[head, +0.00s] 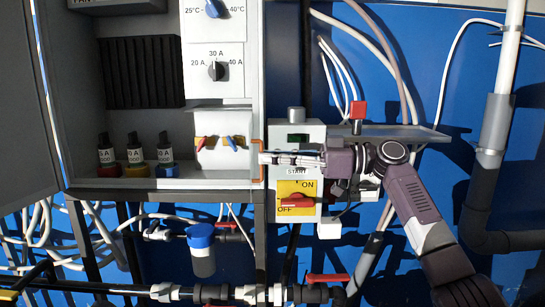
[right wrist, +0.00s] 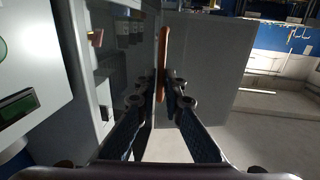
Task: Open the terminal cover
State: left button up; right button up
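My right gripper (head: 266,158) reaches in from the right to an upright orange handle (head: 257,172) at the right edge of the open grey cabinet. In the right wrist view, the fingertips (right wrist: 165,80) are close together on both sides of the orange handle (right wrist: 163,48), with only a narrow gap, and look shut on it. Inside the cabinet, a terminal block (head: 222,160) with red and blue levers is exposed beside the handle. A grey flap (head: 221,107) is above it; I cannot tell whether this is the terminal cover. My left gripper is not in view.
The cabinet door (head: 25,100) stands open at the left. Several fuses (head: 135,150) stand on the shelf. A yellow switch plate (head: 296,193) with a red lever is just below my right gripper. A blue-capped filter (head: 202,250) and pipes are below the cabinet.

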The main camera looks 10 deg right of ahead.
jog(key=o, duration=0.4)
jog(key=shift+w+d+r+t, duration=0.1)
jog(key=shift+w+d+t, duration=0.05)
jog(key=shift+w, duration=0.35)
jog(key=shift+w+d+r+t, duration=0.1)
jog(key=shift+w+d+t, duration=0.05)
jog(key=shift+w, duration=0.35)
jog(key=shift+s+a+f, duration=0.15)
jog(key=shift+f, duration=0.2)
jog(key=v, duration=1.2)
jog(key=shift+r, duration=0.15)
